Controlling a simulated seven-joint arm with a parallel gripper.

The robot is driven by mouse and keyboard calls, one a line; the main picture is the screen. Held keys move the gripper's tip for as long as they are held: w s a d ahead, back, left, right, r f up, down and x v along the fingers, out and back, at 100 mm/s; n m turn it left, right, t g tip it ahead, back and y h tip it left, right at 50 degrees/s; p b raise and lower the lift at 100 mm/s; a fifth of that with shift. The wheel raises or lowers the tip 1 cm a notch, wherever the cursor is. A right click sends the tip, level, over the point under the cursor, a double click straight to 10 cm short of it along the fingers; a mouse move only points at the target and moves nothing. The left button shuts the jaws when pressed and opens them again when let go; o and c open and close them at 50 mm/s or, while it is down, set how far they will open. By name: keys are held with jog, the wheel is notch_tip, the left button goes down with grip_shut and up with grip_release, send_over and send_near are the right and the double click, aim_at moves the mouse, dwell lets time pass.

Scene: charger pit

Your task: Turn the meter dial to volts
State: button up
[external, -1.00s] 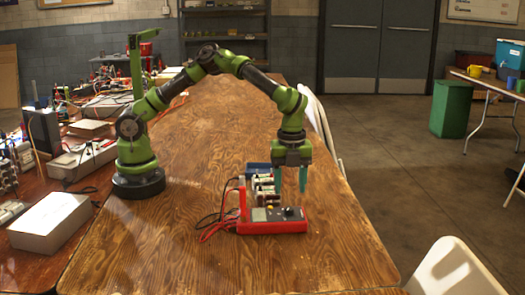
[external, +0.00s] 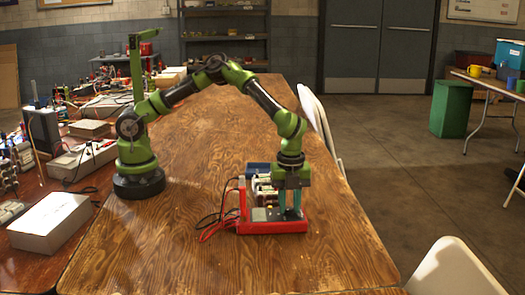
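The meter is a red unit (external: 262,228) lying on the wooden table, with a grey panel (external: 259,214) on its left part. My gripper (external: 290,212) points straight down over the right part of the meter, where its dial is. The two teal fingers stand a small gap apart, with their tips at the meter's top. The fingers hide the dial, so I cannot tell whether they touch or grip it, or which way it points.
Behind the meter stand several white and dark blocks (external: 264,186) and a blue box (external: 258,168). Red and black leads (external: 213,222) curl at its left. A white box (external: 52,222) lies far left. The table in front and to the right is clear.

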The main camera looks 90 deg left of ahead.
grip_shut()
jog(key=shift+m, duration=0.3)
jog(key=m, duration=1.1)
dwell(0.5)
jog(key=o, duration=0.8)
grip_release()
